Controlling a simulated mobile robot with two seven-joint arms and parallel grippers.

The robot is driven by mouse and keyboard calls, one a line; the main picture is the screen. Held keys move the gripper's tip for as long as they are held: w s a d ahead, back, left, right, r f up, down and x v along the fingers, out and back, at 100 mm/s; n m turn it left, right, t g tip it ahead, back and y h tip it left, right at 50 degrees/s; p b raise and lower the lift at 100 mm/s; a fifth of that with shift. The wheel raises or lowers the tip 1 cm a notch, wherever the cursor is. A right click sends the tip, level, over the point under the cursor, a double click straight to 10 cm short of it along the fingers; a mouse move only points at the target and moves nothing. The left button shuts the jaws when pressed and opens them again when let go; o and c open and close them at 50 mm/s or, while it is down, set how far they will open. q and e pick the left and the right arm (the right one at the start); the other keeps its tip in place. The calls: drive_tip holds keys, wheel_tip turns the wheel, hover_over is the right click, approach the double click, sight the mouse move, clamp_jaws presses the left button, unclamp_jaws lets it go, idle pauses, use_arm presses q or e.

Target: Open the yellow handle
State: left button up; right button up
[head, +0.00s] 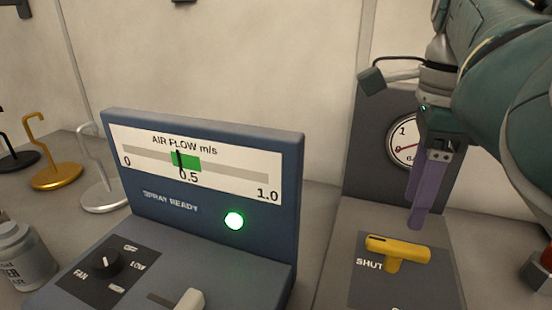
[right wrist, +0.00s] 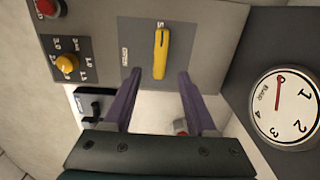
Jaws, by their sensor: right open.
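The yellow handle (head: 405,247) is a T-shaped lever on a dark grey plate, with its bar lying across and its left end near the label SHUT. In the right wrist view the yellow handle (right wrist: 160,55) stands just beyond the fingertips, roughly centred between them. My right gripper (head: 418,222) has purple fingers and hangs pointing down, above and slightly behind the handle. In the right wrist view my right gripper (right wrist: 160,75) is open with nothing between its fingers, and no contact with the handle shows. My left gripper is in neither view.
A round gauge (head: 403,140) is on an upright panel behind the handle. A blue air flow console (head: 215,230) with a lit green lamp (head: 234,221) stands to the left. The right wrist view shows a yellow knob (right wrist: 67,63) and a red button (right wrist: 47,8).

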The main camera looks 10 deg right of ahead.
sight(401, 245)
wheel_tip(401, 245, down, 8)
drive_tip(key=shift+r+b, duration=0.2)
drive_tip(key=shift+b, duration=0.1)
clamp_jaws()
idle(0.3)
